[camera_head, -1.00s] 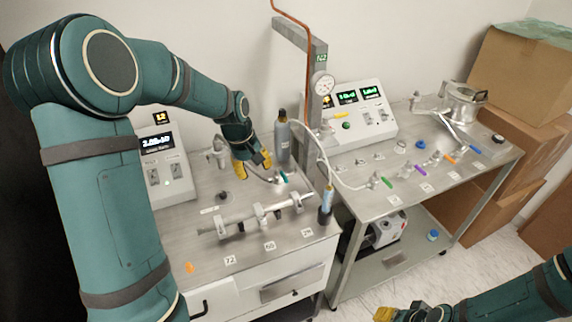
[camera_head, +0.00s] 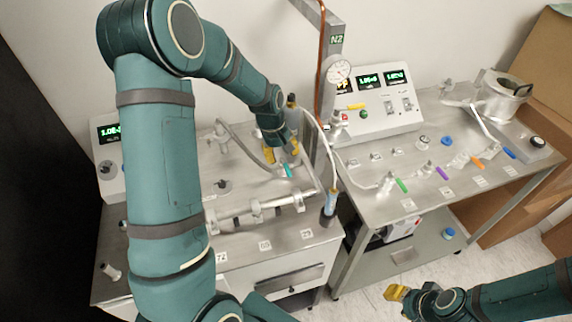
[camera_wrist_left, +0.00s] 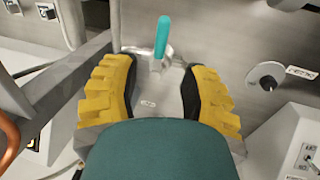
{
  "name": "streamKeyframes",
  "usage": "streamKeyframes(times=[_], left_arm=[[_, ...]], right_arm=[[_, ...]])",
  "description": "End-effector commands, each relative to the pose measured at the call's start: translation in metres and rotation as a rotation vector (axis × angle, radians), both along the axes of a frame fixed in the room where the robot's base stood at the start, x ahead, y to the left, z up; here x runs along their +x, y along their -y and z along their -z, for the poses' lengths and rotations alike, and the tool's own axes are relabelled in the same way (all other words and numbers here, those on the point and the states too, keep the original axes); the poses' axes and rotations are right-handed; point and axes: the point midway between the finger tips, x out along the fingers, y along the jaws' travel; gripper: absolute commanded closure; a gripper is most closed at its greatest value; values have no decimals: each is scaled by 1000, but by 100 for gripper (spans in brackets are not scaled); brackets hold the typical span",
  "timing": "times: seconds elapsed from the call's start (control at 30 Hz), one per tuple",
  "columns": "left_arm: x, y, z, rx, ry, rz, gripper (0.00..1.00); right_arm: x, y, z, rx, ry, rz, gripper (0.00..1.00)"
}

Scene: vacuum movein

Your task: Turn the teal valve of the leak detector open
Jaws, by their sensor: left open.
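The teal valve handle (camera_head: 287,170) stands on the left bench, near its back right. It shows as a small upright lever in the left wrist view (camera_wrist_left: 162,36). My left gripper (camera_head: 281,154) is open, its yellow fingers just above and behind the handle. In the left wrist view, the handle appears between the open fingers (camera_wrist_left: 158,75), toward their tips. I cannot tell whether either finger touches it. My right gripper (camera_head: 396,293) is at the lower right, away from the benches; its opening is not clear.
A horizontal metal tube assembly (camera_head: 262,207) lies in front of the valve. A dark-topped bottle (camera_head: 291,115) and a post with a pressure gauge (camera_head: 339,72) stand close by. The right bench (camera_head: 430,195) holds green, purple, orange and blue handles.

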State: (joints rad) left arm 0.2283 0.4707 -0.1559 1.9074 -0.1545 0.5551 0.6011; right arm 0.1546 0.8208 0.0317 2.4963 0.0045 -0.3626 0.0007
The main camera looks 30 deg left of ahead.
Motion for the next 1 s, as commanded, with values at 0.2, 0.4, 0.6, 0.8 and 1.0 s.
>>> streamKeyframes(times=[0.2, 0.4, 0.6, 0.8, 1.0], left_arm=[[5, 5, 38, 0, -3, -1, 56], [8, 7, 54, 0, 0, 0, 56], [9, 7, 58, 0, 1, 0, 56], [9, 7, 57, 1, 1, 0, 67], [9, 7, 57, 1, 1, 0, 100]], right_arm=[[0, 0, 1, 0, 0, 0, 61], [0, 0, 1, 0, 0, 0, 61], [0, 0, 1, 0, 0, 0, 61], [0, 0, 1, 0, 0, 0, 61], [0, 0, 1, 0, 0, 0, 61]])
